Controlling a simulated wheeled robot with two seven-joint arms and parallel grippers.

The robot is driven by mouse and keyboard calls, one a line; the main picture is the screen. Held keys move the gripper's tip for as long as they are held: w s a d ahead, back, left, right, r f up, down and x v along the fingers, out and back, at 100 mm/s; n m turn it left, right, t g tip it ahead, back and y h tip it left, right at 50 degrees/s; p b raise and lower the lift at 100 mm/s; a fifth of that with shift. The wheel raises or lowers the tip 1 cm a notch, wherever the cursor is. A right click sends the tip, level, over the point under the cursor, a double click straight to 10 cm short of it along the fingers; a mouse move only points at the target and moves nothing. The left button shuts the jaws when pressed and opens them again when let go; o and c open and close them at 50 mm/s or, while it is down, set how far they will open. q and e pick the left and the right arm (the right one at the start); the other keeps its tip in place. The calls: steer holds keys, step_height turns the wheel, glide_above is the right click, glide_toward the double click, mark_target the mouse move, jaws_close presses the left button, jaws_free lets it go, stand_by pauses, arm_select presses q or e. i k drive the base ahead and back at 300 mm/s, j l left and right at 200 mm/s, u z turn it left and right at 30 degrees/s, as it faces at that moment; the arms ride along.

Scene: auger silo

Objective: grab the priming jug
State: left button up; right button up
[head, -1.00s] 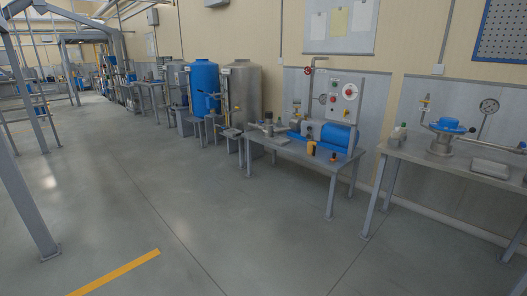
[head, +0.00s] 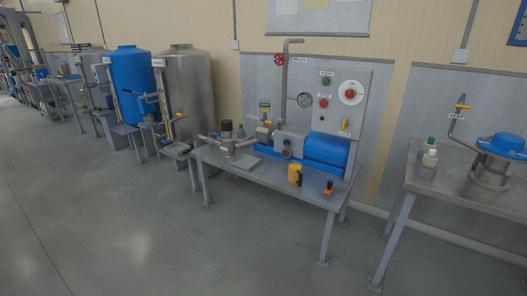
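A small yellow jug-like container (head: 294,174) with a dark part on its right side stands upright near the front edge of the metal pump table (head: 243,163). It looks like the priming jug, though its details are small. Just behind it is the blue and grey pump unit (head: 288,142). To its right a small orange and black item (head: 329,188) stands on the same table. Neither of my grippers is in view.
A second metal table (head: 455,189) with a blue-topped valve (head: 502,145) and small bottles (head: 429,157) stands at the right. Blue (head: 131,85) and steel (head: 189,90) tanks stand left of the pump table. The floor in front is clear.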

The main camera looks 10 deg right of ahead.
mark_target(295, 173)
steer(key=i+j+z, duration=0.15)
steer(key=i+z, duration=0.25)
steer(key=i, duration=0.15)
steer(key=i+j+z, duration=0.25)
steer(key=i+z, duration=0.2)
steer(key=i+j+z, duration=0.4)
steer(key=i+j, duration=0.1)
steer(key=i, duration=0.05)
